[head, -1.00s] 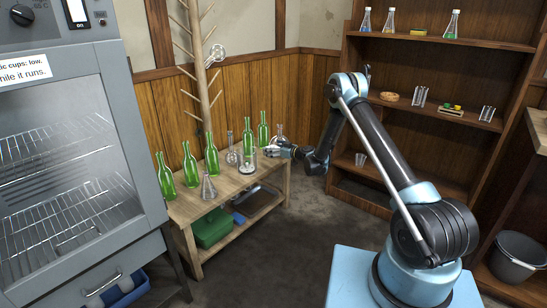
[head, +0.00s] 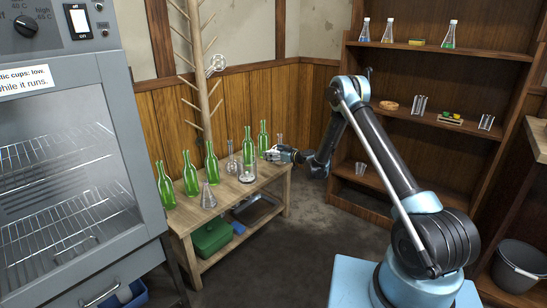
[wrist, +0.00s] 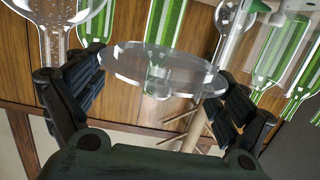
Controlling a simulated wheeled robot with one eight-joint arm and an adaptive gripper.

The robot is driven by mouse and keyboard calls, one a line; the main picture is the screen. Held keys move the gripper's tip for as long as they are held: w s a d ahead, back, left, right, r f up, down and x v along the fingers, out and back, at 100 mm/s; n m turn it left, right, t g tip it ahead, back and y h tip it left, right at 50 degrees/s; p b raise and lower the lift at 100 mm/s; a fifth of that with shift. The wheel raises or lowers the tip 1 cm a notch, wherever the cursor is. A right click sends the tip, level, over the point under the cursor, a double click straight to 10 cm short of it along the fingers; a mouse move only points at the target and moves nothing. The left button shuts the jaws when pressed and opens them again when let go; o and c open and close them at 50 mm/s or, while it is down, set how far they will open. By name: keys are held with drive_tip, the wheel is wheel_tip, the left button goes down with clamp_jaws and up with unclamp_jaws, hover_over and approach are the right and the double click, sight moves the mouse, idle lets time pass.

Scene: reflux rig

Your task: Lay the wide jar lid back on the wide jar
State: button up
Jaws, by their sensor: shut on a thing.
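The wide jar lid is a clear round glass disc (wrist: 135,62) with a small knob, seen in the wrist view. My gripper (wrist: 160,75) is shut on it, with a finger at each side of its rim. In the head view my gripper (head: 272,155) is beside and slightly above a wide clear glass jar (head: 247,174), to its right. The jar stands upright on the wooden bench (head: 228,196). The lid is too small and transparent to make out clearly in the head view.
Several green bottles (head: 190,178) stand along the bench, one close behind my gripper. A clear conical flask (head: 208,198) stands at the front, and more thin glassware (head: 231,160) is behind the jar. A wooden drying tree (head: 203,95) rises behind the bench.

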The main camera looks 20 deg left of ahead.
drive_tip(key=shift+r, duration=1.25)
drive_tip(key=s+a+r, duration=0.1)
drive_tip(key=s+a, duration=0.9)
drive_tip(key=a, duration=0.1)
drive_tip(key=shift+s+a+r, duration=0.15)
drive_tip(key=shift+s+r, duration=0.1)
drive_tip(key=shift+r, duration=0.15)
drive_tip(key=shift+f, duration=0.6)
drive_tip(key=shift+f, duration=0.85)
idle(0.5)
